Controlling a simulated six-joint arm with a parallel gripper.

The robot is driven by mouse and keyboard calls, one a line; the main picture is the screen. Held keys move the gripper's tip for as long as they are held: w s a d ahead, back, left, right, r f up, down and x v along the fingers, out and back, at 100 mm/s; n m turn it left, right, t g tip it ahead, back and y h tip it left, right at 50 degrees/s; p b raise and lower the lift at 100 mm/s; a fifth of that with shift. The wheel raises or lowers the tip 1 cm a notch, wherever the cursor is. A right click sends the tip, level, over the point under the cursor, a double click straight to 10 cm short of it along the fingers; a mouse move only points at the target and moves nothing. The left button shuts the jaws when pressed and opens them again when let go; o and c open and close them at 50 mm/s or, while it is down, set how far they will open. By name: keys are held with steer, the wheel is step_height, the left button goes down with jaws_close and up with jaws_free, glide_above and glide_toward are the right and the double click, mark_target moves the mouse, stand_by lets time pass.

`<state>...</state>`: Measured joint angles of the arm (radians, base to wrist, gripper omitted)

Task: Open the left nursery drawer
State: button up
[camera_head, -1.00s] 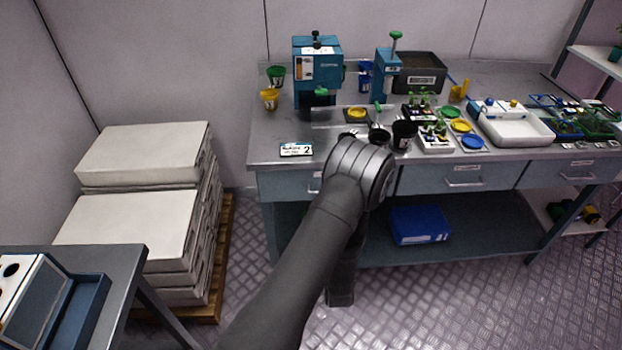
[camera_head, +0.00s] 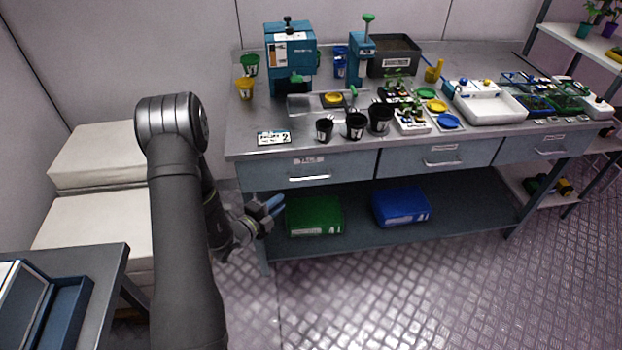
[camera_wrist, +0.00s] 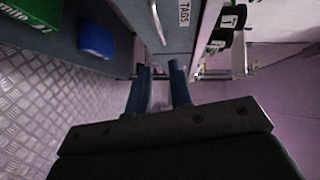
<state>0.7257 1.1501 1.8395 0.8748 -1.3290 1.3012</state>
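The left drawer (camera_head: 345,167) is a grey-blue front under the left end of the steel bench, flush with the bench and closed. Its silver bar handle (camera_head: 309,178) is below a small label. In the wrist view the drawer front (camera_wrist: 181,42) shows sideways with a "TAGS" label, and the handle (camera_wrist: 157,22) is at the top. My gripper (camera_head: 275,204) is left of and below the handle, apart from it. In the wrist view my gripper (camera_wrist: 160,72) has two blue fingers with an empty gap between them, pointing toward the drawer side.
Two more closed drawers (camera_head: 440,155) (camera_head: 548,147) are to the right. A green box (camera_head: 313,216) and a blue box (camera_head: 402,206) lie on the lower shelf. Black pots (camera_head: 356,126) stand near the bench's front edge. White stacked slabs (camera_head: 95,215) are at left. The floor in front is clear.

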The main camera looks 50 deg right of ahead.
mark_target(310, 179)
steer(key=d, duration=0.5)
steer(key=d+f, duration=0.1)
steer(key=d, duration=0.5)
steer(key=d+f, duration=0.1)
steer(key=d, duration=0.5)
steer(key=shift+s+f, duration=0.1)
steer(key=shift+f, duration=0.15)
jaws_close()
